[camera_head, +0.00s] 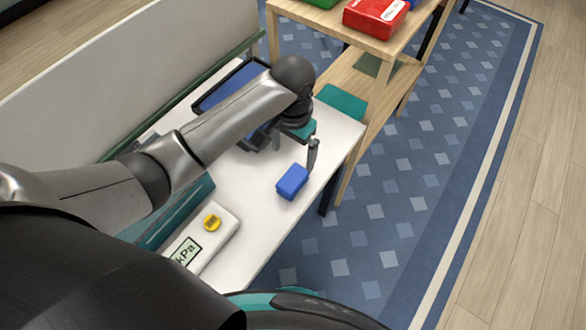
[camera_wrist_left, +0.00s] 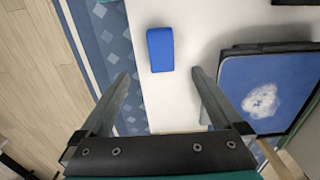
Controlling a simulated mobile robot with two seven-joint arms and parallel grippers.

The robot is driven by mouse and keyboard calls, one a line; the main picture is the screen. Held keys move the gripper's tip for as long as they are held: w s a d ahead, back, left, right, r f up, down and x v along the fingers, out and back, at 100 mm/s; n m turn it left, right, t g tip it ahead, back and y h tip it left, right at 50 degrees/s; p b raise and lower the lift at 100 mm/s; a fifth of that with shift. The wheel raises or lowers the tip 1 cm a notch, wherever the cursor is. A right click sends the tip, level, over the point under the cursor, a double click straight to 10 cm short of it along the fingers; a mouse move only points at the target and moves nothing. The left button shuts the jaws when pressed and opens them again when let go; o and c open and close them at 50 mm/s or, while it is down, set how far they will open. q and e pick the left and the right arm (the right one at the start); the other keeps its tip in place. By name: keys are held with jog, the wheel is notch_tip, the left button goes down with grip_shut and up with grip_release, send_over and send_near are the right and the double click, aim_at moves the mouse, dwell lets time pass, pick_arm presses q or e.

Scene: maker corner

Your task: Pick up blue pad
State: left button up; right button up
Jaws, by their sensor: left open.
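The blue pad (camera_head: 292,182) is a small blue block lying on the white table near its right edge in the head view. It also shows in the left wrist view (camera_wrist_left: 160,49), at top centre. My left gripper (camera_head: 296,150) is above the table, just beyond the pad in the head view. In the left wrist view its two fingers (camera_wrist_left: 161,76) are spread apart with nothing between them, and the pad lies ahead of the fingertips. The pad is fully visible and apart from the fingers. My right gripper is not in view.
A dark tray with a blue inside (camera_wrist_left: 268,83) lies beside the pad. A white gauge marked kPa with a yellow knob (camera_head: 212,222) lies nearer on the white table (camera_head: 258,225). A wooden shelf (camera_head: 340,85) with a red box (camera_head: 375,17) stands beyond.

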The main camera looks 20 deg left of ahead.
aim_at(293, 178)
pick_arm(q)
jog(key=f+b, duration=0.2)
jog(key=f, duration=0.6)
jog(key=shift+s+f, duration=0.2)
jog(key=f, duration=0.1)
jog(key=f+b, duration=0.1)
jog(key=f, duration=0.1)
jog(key=f+b, duration=0.1)
jog(key=f, duration=0.1)
jog(key=shift+w+f, duration=0.1)
jog(key=shift+w, duration=0.25)
jog(key=shift+c, duration=0.2)
jog(key=shift+a, duration=0.1)
jog(key=c, duration=1.4)
notch_tip(293, 178, up, 20)
jog(key=p, duration=0.5)
